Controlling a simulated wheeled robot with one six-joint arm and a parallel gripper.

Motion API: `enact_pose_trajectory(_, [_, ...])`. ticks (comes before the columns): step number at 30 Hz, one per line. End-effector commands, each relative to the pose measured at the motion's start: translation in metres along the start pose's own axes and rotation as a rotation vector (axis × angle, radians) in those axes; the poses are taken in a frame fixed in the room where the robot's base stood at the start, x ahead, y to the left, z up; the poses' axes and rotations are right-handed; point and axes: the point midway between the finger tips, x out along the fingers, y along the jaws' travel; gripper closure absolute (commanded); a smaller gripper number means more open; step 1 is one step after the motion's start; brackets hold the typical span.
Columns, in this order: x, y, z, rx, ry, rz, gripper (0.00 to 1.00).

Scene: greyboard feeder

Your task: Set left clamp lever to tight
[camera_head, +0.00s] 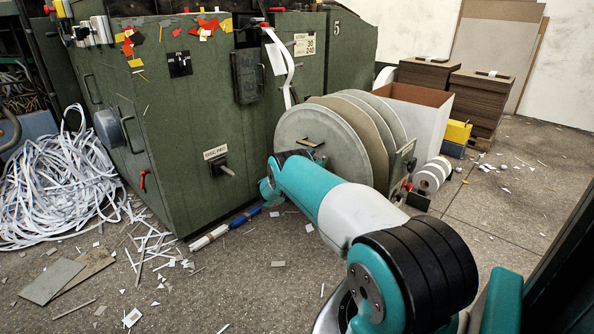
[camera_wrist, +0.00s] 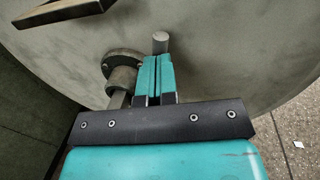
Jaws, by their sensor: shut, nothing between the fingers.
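My gripper (camera_wrist: 159,60) is shut and empty, its teal fingers together in front of a large grey disc (camera_wrist: 230,45). A short grey peg (camera_wrist: 160,42) shows just past the fingertips; I cannot tell whether they touch it. A round grey hub (camera_wrist: 122,60) sits left of the fingers. A dark bar handle (camera_wrist: 62,11) with a pale edge lies at upper left. In the head view a bar handle (camera_head: 311,143) crosses the near disc (camera_head: 325,125), and my arm hides the fingertips. I cannot tell which part is the left clamp lever, or its setting.
A green cabinet (camera_head: 190,130) stands left of the discs. A bracket with red knobs (camera_head: 402,165) is at their right. A white-sided box (camera_head: 420,122) and board stacks (camera_head: 485,90) stand behind. Paper strips (camera_head: 60,185) and scraps litter the floor.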

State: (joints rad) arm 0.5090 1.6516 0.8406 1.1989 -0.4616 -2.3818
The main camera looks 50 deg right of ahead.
Motion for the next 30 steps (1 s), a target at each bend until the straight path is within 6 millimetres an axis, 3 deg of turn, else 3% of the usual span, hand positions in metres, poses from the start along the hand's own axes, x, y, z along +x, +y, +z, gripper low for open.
enact_pose_trajectory(19, [0.003,-0.001,0.003,0.001,0.001,0.0,1.0])
enact_pose_trajectory(26, [-0.032,-0.006,0.005,-0.007,0.004,-0.006,1.0])
enact_pose_trajectory(30, [-0.069,-0.005,0.004,-0.007,0.005,-0.004,1.0])
